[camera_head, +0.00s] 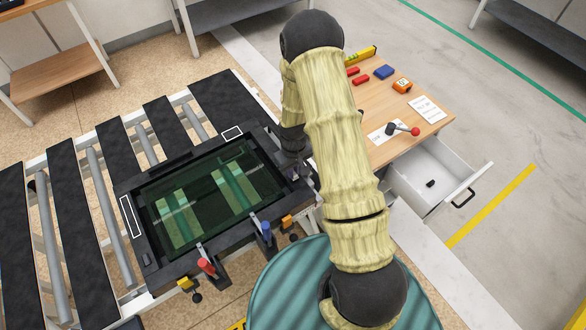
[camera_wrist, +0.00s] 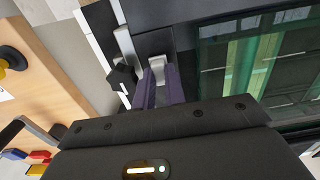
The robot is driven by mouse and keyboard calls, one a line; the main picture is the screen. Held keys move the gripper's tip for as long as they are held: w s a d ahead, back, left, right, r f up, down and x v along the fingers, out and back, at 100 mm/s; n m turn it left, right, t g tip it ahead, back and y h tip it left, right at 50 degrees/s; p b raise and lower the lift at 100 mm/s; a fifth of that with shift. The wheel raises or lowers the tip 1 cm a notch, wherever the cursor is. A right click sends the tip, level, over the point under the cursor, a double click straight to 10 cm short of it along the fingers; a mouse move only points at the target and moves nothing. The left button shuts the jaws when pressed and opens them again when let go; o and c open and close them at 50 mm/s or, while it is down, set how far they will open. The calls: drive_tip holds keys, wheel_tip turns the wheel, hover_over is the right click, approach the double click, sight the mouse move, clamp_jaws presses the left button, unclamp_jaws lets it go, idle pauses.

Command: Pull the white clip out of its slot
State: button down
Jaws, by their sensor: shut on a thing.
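The white clip (camera_wrist: 157,64) shows in the wrist view at the dark edge of the frame, beside the glazed panel. My gripper (camera_wrist: 160,82) has its two purple-grey fingers on either side of the clip and is shut on it. The clip's upper end shows between the fingertips; its lower part and the slot are hard to make out. In the head view my gripper (camera_head: 292,150) is at the right side of the black frame (camera_head: 136,200), partly covered by my arm. The clip cannot be made out there.
Green glass (camera_head: 212,195) lies in the frame on a roller conveyor (camera_head: 70,180). Red (camera_head: 206,266) and blue (camera_head: 266,230) toggle clamps stand along its near edge. A wooden bench (camera_head: 350,100) with tools and an open drawer (camera_head: 425,175) stands right. A black knob (camera_wrist: 122,78) is close left of my fingers.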

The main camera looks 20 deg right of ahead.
drive_tip(key=shift+r, duration=0.3)
drive_tip(key=shift+r, duration=0.2)
drive_tip(key=shift+r+p, duration=0.3)
drive_tip(key=shift+p, duration=0.1)
drive_tip(key=shift+r+p, duration=0.5)
drive_tip(key=shift+r, duration=0.45)
